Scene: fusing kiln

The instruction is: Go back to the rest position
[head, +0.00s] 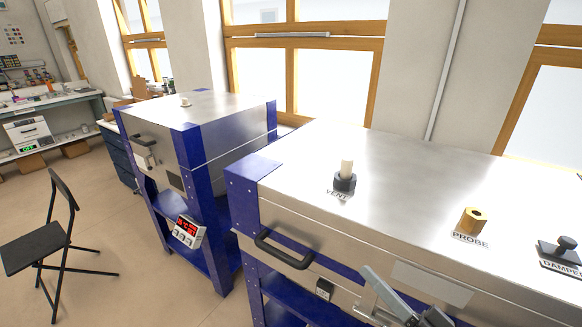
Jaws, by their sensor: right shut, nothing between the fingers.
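My right gripper (388,294) shows at the bottom edge, in front of the near kiln's front face. It is shut and empty. Its lower part and the arm behind it run out of the picture. The near kiln (400,190) is a steel box with its lid down, on a blue frame. A black handle (284,252) is on its front, left of the gripper. I cannot tell whether the gripper touches the latch hardware beside it. My left gripper is not in view.
On the near lid stand a vent plug (345,177), a brass probe fitting (472,221) and a black damper knob (564,250). A second kiln (205,125) with a red-lit controller (187,231) stands at the left. A black folding chair (45,240) stands on open floor.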

